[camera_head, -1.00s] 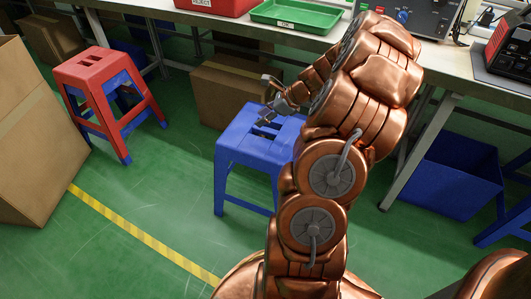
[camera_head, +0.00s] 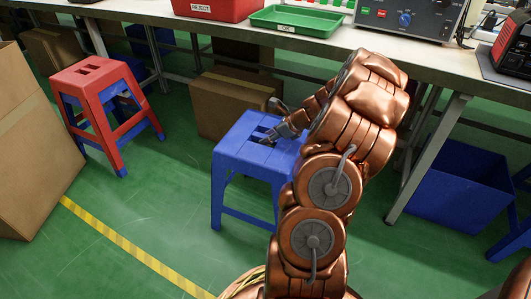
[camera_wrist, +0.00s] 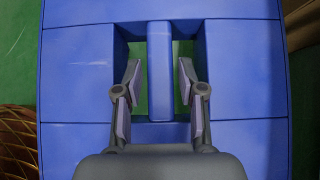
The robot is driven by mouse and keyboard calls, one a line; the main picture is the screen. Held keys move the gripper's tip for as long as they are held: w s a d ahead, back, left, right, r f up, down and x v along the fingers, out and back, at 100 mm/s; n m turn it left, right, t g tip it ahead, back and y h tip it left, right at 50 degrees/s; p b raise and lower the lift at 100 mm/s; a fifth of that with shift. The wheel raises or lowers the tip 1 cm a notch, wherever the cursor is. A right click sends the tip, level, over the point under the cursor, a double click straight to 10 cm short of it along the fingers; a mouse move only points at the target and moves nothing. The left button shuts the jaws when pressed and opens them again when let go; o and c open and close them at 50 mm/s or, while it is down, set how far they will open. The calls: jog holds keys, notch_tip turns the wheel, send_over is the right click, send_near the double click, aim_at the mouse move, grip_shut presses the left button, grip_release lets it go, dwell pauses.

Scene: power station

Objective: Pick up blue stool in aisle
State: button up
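The blue stool (camera_head: 238,152) stands upright on the green floor in front of the workbench. Its seat fills most of the wrist view (camera_wrist: 78,90), with two slots either side of a central bar (camera_wrist: 160,40). My gripper (camera_head: 266,139) is at the top of the seat in the head view. In the wrist view my gripper (camera_wrist: 160,78) is open, one finger over or in each slot, with the bar between them. Gaps show between both fingers and the bar. How deep the fingertips sit is unclear. My arm hides the stool's right side in the head view.
A cardboard box (camera_head: 228,103) is behind the blue stool, and a large carton (camera_head: 32,150) is at the left edge. The workbench (camera_head: 225,40) runs behind, with a blue bin (camera_head: 455,185) beneath it.

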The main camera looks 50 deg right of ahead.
jog(key=shift+x, duration=0.95)
jog(key=shift+c, duration=0.4)
grip_shut()
